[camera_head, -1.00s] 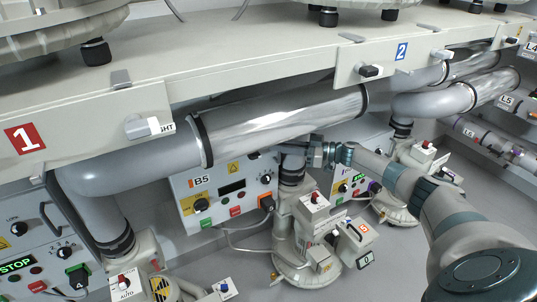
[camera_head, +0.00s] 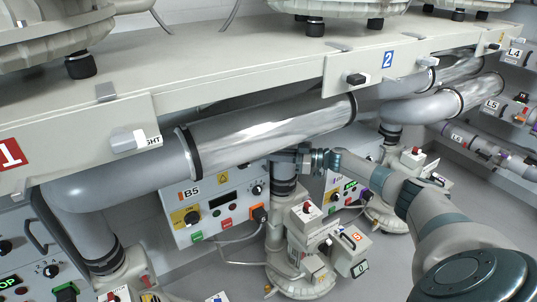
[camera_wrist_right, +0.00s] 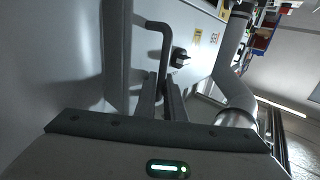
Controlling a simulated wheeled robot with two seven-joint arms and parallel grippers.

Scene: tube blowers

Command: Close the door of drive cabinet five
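The control panel marked B5 (camera_head: 222,202) stands below the thick grey pipe, partly hidden by it. My right gripper (camera_head: 305,157) is beside and above this panel, under the pipe. In the right wrist view a black bar handle (camera_wrist_right: 163,50) stands out from a light grey panel face (camera_wrist_right: 205,25), with a black knob (camera_wrist_right: 181,57) to its right. The narrow fingers of my right gripper (camera_wrist_right: 161,95) show there, with the handle's lower part between them and little gap left. The cabinet number and the door's far edge are not visible. My left gripper is not in view.
The large grey pipe (camera_head: 270,130) crosses above my gripper. A valve body (camera_head: 295,225) with a small box (camera_head: 350,250) stands below it. A shelf beam (camera_head: 235,80) runs overhead. Grey floor (camera_head: 385,265) lies open near my right arm.

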